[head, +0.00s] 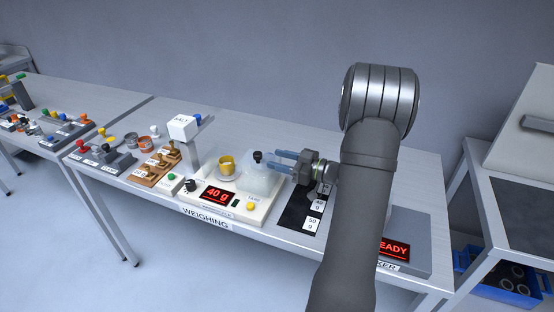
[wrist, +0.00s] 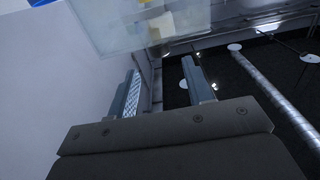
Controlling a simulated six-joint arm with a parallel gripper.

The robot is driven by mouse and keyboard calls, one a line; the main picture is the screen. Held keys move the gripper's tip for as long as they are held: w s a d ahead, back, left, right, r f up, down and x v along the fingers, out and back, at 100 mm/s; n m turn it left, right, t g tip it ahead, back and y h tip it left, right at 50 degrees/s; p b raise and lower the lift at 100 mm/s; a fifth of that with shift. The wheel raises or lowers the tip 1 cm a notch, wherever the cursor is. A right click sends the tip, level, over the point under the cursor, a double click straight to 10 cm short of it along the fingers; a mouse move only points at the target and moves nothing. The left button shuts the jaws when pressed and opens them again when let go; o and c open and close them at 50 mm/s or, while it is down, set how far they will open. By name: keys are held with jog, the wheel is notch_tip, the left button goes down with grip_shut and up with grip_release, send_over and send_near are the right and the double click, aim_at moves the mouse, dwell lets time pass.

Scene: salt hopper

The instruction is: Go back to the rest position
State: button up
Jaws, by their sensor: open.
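My gripper (head: 291,162) is open in the head view, at the right side of the weighing station, with its fingers pointing left. In the wrist view both fingers of my gripper (wrist: 169,88) stand apart with nothing between them. A clear box with a black knob (head: 258,157) is just left of the fingertips; I cannot tell whether they touch it. A yellow cup (head: 227,165) stands on the scale left of that box. The scale display (head: 218,193) reads 40 g.
A white block (head: 183,127) marks the salt hopper's post behind the scale. A black mat (head: 296,208) with weight labels lies below my gripper. A READY display (head: 394,249) is at the right, partly behind my arm. A blue crate (head: 497,282) is under the right bench.

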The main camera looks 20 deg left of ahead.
aim_at(261, 154)
jog(key=shift+a, duration=0.1)
jog(key=a, duration=0.9)
jog(key=shift+a, duration=0.15)
jog(key=shift+d, duration=1.5)
jog(key=shift+d, duration=0.1)
